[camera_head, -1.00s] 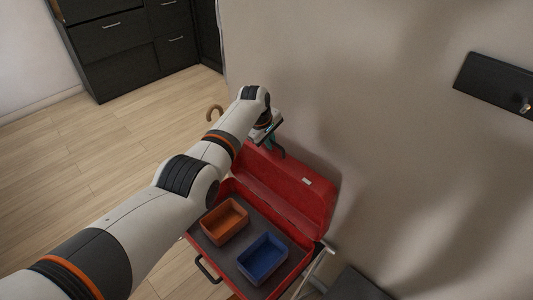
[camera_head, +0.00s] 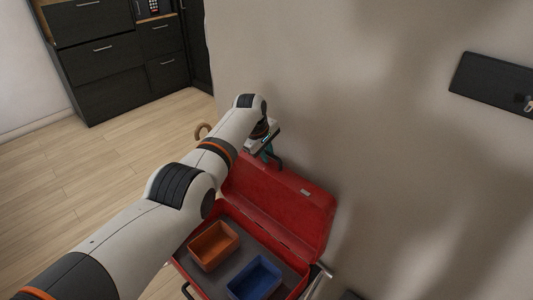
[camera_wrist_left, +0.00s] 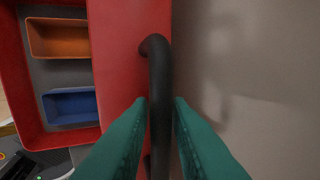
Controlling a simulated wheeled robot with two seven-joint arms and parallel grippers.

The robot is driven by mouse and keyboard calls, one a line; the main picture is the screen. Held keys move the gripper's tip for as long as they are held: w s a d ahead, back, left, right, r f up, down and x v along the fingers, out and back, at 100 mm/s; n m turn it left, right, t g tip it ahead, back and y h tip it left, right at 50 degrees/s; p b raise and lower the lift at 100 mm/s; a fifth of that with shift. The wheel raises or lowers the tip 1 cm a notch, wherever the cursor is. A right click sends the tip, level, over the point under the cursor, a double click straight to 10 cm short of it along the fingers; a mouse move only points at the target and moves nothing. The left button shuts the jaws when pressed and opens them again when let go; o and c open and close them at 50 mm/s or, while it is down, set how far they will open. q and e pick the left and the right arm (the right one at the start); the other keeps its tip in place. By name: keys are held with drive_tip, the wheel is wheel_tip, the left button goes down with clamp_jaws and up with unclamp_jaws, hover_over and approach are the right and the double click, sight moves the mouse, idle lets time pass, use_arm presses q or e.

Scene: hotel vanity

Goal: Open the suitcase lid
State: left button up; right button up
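The red suitcase (camera_head: 219,279) stands with its lid (camera_head: 270,200) raised well up, on the side towards the wall. In the left wrist view the lid (camera_wrist_left: 120,60) shows as a red panel beside its black handle (camera_wrist_left: 160,75). My left gripper (camera_head: 268,148) is at the lid's far top edge. In the left wrist view its teal fingers (camera_wrist_left: 161,105) lie close on both sides of the handle and appear shut on it. The handle's lower end is partly hidden between the fingers. My right gripper is not in view.
An orange bin (camera_head: 213,246) and a blue bin (camera_head: 254,279) sit inside the suitcase. The beige wall (camera_head: 400,150) is close behind the lid. A dark wall plate (camera_head: 490,82) is at right. Dark drawers (camera_head: 110,60) stand far left, with free wood floor before them.

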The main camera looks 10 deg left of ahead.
use_arm(q)
drive_tip(key=shift+a+r+p, duration=0.1)
drive_tip(key=shift+r+p, duration=0.35)
drive_tip(key=shift+r, duration=0.1)
drive_tip(key=shift+p+v, duration=0.8)
drive_tip(key=shift+v, duration=0.3)
drive_tip(key=v, duration=0.8)
drive_tip(key=shift+s+r+b, duration=0.3)
drive_tip(key=shift+b, duration=0.05)
drive_tip(key=shift+a, duration=0.15)
